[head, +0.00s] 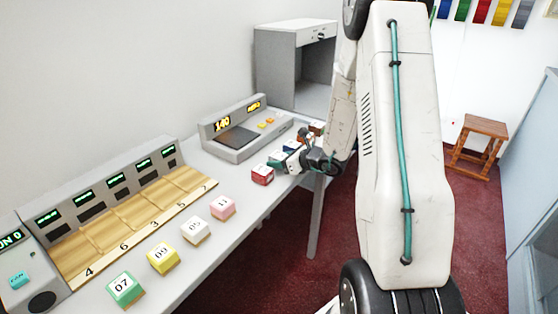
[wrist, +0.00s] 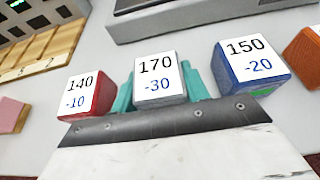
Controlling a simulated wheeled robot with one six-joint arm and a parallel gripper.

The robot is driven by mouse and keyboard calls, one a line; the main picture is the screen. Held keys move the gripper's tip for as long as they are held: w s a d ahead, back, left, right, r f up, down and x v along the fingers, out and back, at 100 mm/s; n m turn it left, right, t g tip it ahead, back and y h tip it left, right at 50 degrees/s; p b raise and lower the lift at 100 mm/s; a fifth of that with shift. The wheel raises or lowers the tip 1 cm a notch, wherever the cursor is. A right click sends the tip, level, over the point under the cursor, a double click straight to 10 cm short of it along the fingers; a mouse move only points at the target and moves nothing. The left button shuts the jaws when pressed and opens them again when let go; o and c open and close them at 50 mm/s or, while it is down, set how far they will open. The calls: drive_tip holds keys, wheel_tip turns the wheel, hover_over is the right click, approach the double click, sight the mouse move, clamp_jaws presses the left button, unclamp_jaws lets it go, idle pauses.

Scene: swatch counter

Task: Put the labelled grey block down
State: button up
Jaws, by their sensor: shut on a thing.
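The grey block (wrist: 160,92) has a white label reading 170 and -30. It sits between the two teal fingers of my gripper (wrist: 158,88) in the wrist view, and the gripper is shut on it. Its lower part is hidden by the dark plate of the gripper, so I cannot tell whether it touches the counter. In the head view my gripper (head: 296,160) is low over the far part of the counter, and its dark body makes the grey block hard to pick out.
A red block (wrist: 85,97) labelled 140, -10 is close on the left; a blue block (wrist: 250,70) labelled 150, -20 is on the right, with an orange block (wrist: 304,55) beyond. A console (head: 240,128) stands behind. Several numbered blocks, including a green one (head: 125,289), line the counter's (head: 190,262) front.

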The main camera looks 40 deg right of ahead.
drive_tip(key=shift+f, duration=0.15)
drive_tip(key=o, duration=1)
